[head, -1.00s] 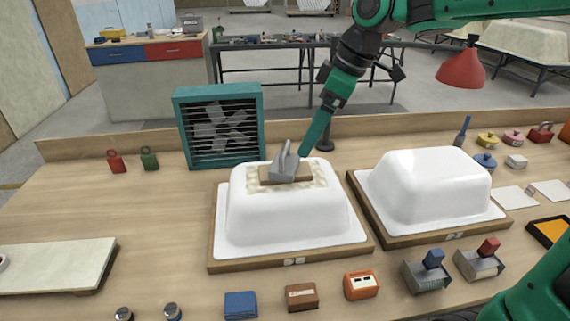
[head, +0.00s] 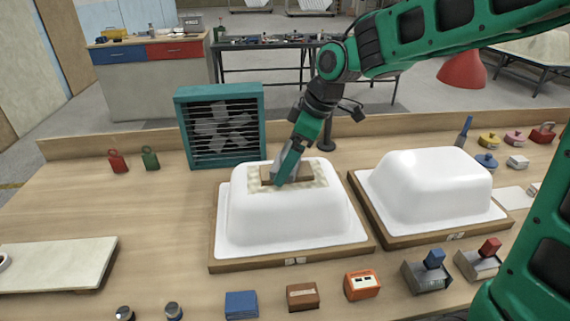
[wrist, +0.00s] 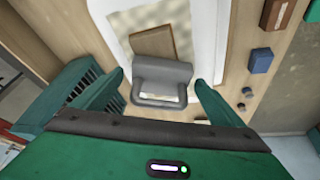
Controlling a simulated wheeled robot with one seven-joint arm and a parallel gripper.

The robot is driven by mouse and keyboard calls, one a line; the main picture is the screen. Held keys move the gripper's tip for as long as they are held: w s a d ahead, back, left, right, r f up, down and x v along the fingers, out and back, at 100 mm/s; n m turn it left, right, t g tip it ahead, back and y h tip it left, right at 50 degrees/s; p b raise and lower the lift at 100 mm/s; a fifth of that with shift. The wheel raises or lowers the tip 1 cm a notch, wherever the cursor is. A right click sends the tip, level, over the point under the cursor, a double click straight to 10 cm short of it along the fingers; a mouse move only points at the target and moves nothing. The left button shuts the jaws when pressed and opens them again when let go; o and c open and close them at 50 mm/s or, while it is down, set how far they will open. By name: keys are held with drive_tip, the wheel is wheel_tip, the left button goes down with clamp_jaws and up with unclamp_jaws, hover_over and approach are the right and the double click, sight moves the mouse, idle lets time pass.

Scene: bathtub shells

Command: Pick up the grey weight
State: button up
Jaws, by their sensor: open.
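The grey weight (wrist: 162,72), a block with a loop handle, sits on a brown board (wrist: 155,42) on top of the left white bathtub shell (head: 285,220). A pale, patchy sheet lies under the board. My gripper (wrist: 159,80) is open, with one finger on each side of the weight in the wrist view. No grip on it is visible. In the head view my gripper (head: 288,172) comes down from the upper right and hides much of the weight.
A second white shell (head: 425,185) stands to the right. A teal fan (head: 220,127) stands behind the left shell, with red (head: 117,161) and green (head: 150,158) weights beside it. Blue, brown and orange blocks line the front.

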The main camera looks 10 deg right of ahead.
drive_tip(key=shift+a+f, duration=0.1)
drive_tip(key=shift+f, duration=0.05)
drive_tip(key=c, duration=1.9)
drive_tip(key=shift+c, duration=1.1)
